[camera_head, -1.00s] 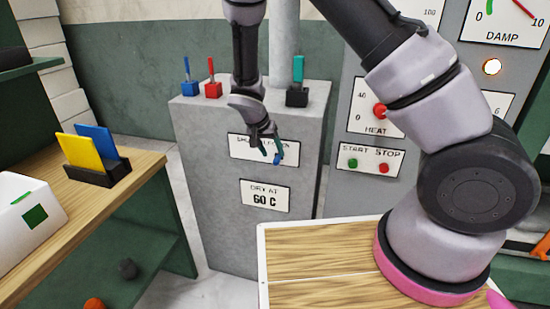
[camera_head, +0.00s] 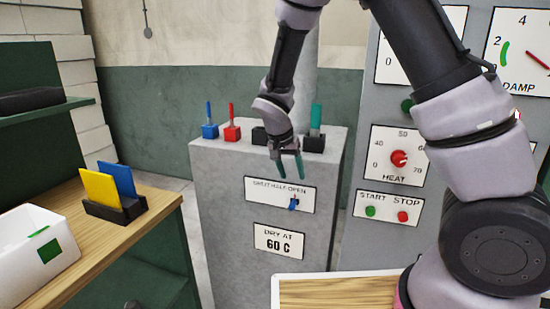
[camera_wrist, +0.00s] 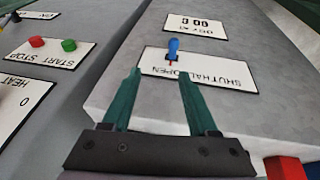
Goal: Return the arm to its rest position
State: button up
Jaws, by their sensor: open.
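My gripper (camera_head: 289,167) is in front of the grey cabinet (camera_head: 225,215), its two green fingers apart with nothing between them. In the head view it hangs above the blue lever (camera_head: 294,203) with a small gap. The lever sits on the right part of the SHUT HALF OPEN plate (camera_head: 265,191), below the word OPEN. In the wrist view the plate (camera_wrist: 225,72) is upside down, and the lever (camera_wrist: 173,47) shows beyond the open fingertips (camera_wrist: 159,73). My arm reaches across from the right.
A control panel (camera_head: 382,235) with dials and buttons is at right. A wooden bench (camera_head: 160,200) with a white box (camera_head: 35,250) is at left. A white-edged board (camera_head: 345,290) lies in front.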

jog(key=s+d+r+m+y, duration=0.1)
jog(key=s+d+r+y, duration=0.15)
jog(key=d+r, duration=0.6)
jog(key=s+d+r+y, duration=0.1)
jog(key=s+d+r, duration=0.35)
jog(key=r, duration=0.65)
jog(key=s+d+r+t+y, duration=0.1)
jog(key=s+d+r+t, duration=0.3)
jog(key=s+r, duration=0.4)
jog(key=s+d, duration=0.1)
jog(key=s, duration=0.3)
jog(key=shift+s+d+r+n, duration=0.25)
jog(key=shift+s+r+n, duration=0.05)
jog(key=shift+r+n, duration=0.1)
